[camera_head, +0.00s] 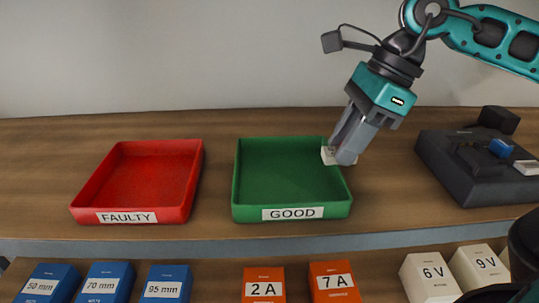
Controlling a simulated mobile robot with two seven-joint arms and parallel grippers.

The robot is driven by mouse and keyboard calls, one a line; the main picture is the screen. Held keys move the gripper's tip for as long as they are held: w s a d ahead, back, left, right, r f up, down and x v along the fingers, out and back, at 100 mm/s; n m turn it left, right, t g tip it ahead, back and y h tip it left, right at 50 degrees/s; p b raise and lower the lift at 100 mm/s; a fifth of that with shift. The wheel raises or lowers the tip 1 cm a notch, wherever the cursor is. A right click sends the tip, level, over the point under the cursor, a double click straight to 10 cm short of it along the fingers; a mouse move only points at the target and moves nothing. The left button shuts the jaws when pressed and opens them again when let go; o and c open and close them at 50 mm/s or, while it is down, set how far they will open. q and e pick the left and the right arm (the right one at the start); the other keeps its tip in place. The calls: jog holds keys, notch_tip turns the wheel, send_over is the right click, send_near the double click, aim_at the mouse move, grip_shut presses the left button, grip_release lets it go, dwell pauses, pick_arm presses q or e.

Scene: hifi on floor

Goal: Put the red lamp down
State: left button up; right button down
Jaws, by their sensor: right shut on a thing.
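My right gripper (346,152) comes down from the upper right and is shut on a small white object (328,157). The object is mostly hidden behind the fingers and no red shows on it, so I cannot tell whether it is the red lamp. It is at the right wall of the green tray (243,190) labelled GOOD; I cannot tell whether it touches the tray or the table. The red tray (90,193) labelled FAULTY is to the left, and both trays look empty. My left gripper is not in view.
A dark device (470,188) with a blue part stands at the right. On a lower level in front are blue boxes (107,283), orange boxes (333,280) and white boxes (428,276) with labels. The wooden surface (219,160) between the trays is clear.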

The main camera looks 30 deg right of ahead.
jog(key=p, duration=0.2)
send_over(259, 181)
jog(key=d, duration=0.1)
jog(key=shift+s+d, duration=0.2)
jog(key=shift+s, duration=0.2)
jog(key=shift+f+b, duration=0.5)
jog(key=shift+f, duration=1.25)
jog(key=shift+f, duration=0.15)
jog(key=c, duration=0.8)
grip_release()
